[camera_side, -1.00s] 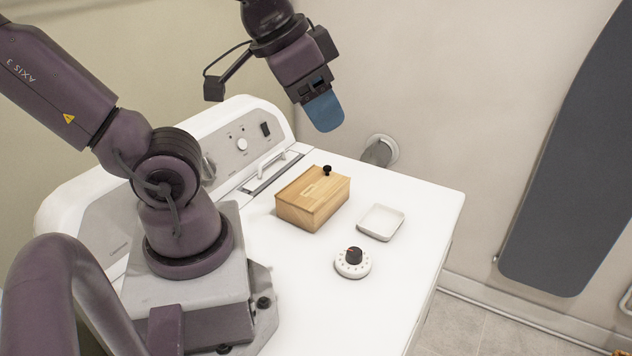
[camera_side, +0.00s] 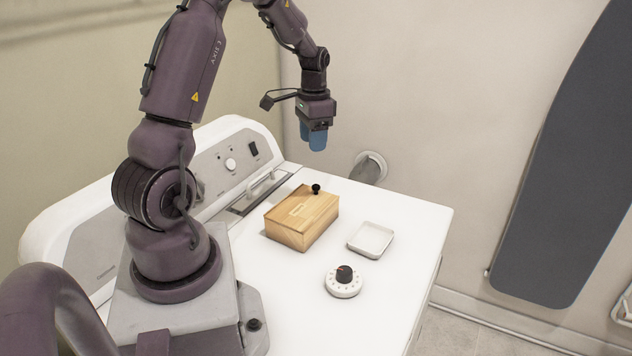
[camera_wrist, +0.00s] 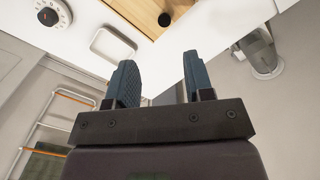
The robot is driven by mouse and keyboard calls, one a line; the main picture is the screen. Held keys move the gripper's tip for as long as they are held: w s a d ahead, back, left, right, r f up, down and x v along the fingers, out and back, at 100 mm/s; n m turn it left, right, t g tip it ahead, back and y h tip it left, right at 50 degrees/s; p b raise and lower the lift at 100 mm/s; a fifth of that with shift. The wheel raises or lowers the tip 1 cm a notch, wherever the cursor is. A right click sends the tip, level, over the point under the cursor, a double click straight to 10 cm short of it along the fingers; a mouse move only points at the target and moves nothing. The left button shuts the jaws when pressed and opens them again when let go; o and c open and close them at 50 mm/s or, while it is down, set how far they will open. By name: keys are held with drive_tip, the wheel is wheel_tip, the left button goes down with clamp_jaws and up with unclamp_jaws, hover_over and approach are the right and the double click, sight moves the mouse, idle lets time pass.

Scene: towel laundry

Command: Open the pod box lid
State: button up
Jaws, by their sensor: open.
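The pod box (camera_side: 302,220) is a light wooden box on the white washer top, with its lid (camera_side: 299,205) shut and a small black knob (camera_side: 316,188) near the lid's far edge. In the wrist view the box (camera_wrist: 148,10) is cut off at the top edge, with its black knob (camera_wrist: 164,19) in sight. My gripper (camera_side: 314,138) is above and beyond the knob, well clear of the box. In the wrist view its two blue fingers (camera_wrist: 158,75) are apart with nothing between them.
A white square dish (camera_side: 371,240) lies right of the box, and a white dial timer (camera_side: 343,281) sits in front of it. The washer's control panel (camera_side: 225,165) and a handle (camera_side: 268,182) are behind left.

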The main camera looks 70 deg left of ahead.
sight(316, 186)
drive_tip(key=shift+m, duration=0.8)
drive_tip(key=f, duration=1.2)
drive_tip(key=shift+w+a, duration=0.15)
drive_tip(key=shift+w, duration=0.25)
clamp_jaws()
